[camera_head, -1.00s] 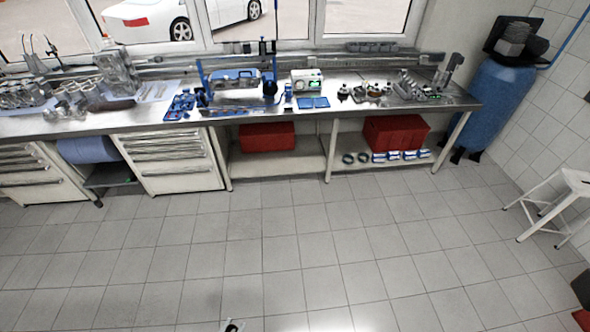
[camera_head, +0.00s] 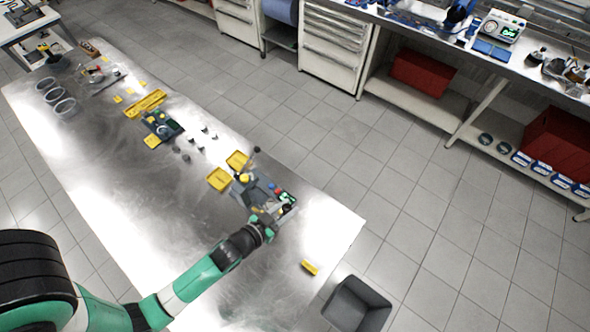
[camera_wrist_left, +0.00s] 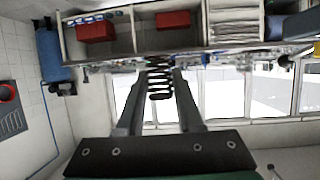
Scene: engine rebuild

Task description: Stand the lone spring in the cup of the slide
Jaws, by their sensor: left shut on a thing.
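My left gripper (camera_head: 287,209) is over the near right part of the steel table in the head view, beside a dark grey fixture (camera_head: 254,190). In the left wrist view the gripper (camera_wrist_left: 158,88) is shut on a dark coil spring (camera_wrist_left: 160,80), held between its two fingers with coils showing between them. The spring is too small to make out in the head view. I cannot tell which part is the slide, and no cup can be made out. My right gripper is not in view.
The steel table (camera_head: 200,255) carries yellow trays (camera_head: 219,179), small dark parts (camera_head: 205,130) and a yellow block (camera_head: 310,268). A dark grey bin (camera_head: 357,305) stands off its near right end. The table's front middle is bare. A wall bench with red boxes (camera_head: 423,73) is beyond.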

